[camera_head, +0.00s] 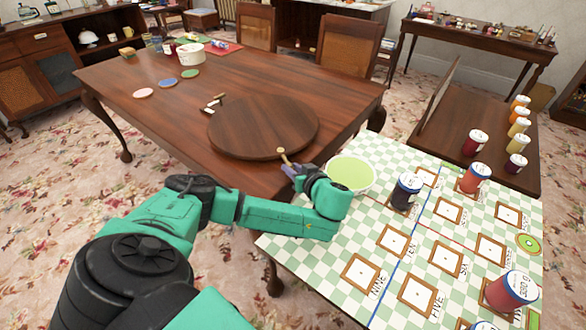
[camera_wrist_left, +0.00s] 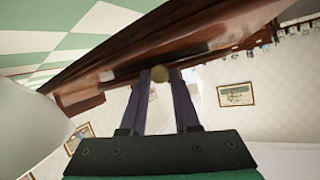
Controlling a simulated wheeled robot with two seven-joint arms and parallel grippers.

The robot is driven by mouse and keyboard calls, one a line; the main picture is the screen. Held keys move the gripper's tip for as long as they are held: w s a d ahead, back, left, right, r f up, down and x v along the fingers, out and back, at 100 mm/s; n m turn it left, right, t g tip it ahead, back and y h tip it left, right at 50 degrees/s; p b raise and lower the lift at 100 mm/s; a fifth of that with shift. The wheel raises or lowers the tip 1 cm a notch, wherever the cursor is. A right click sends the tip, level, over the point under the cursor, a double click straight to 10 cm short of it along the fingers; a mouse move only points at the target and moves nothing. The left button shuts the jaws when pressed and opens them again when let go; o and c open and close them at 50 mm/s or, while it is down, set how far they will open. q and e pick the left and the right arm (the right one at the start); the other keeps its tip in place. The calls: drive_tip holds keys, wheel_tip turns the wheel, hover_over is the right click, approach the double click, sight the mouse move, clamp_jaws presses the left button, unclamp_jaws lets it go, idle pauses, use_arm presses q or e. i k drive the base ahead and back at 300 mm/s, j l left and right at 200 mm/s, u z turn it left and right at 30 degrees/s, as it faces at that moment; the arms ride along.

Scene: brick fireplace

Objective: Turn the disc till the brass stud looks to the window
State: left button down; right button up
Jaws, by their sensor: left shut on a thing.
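The disc (camera_head: 262,125) is a round dark wooden turntable lying flat on the wooden table. The brass stud (camera_head: 281,150) shows at the disc's near rim, slightly right of its middle. My left gripper (camera_head: 287,164) is at that rim, reaching in from the near side, and is shut on the brass stud. In the left wrist view the fingers (camera_wrist_left: 161,80) rise to the dark wood edge, with the small brass stud (camera_wrist_left: 176,73) at their tips. The fingers hide part of it. No window shows in either view.
A pale green bowl (camera_head: 351,173) stands close right of my left gripper, on a checked board (camera_head: 280,249) with jars and small frames. Coloured coasters (camera_head: 166,82) and a small dark and white item (camera_head: 211,104) lie on the wooden table (camera_head: 120,80) left of the disc.

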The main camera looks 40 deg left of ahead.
sight(265, 127)
drive_tip(key=k, duration=0.45)
drive_tip(key=k+j, duration=0.15)
drive_tip(key=j, duration=0.15)
drive_tip(key=k+j, duration=0.2)
drive_tip(key=j, duration=0.15)
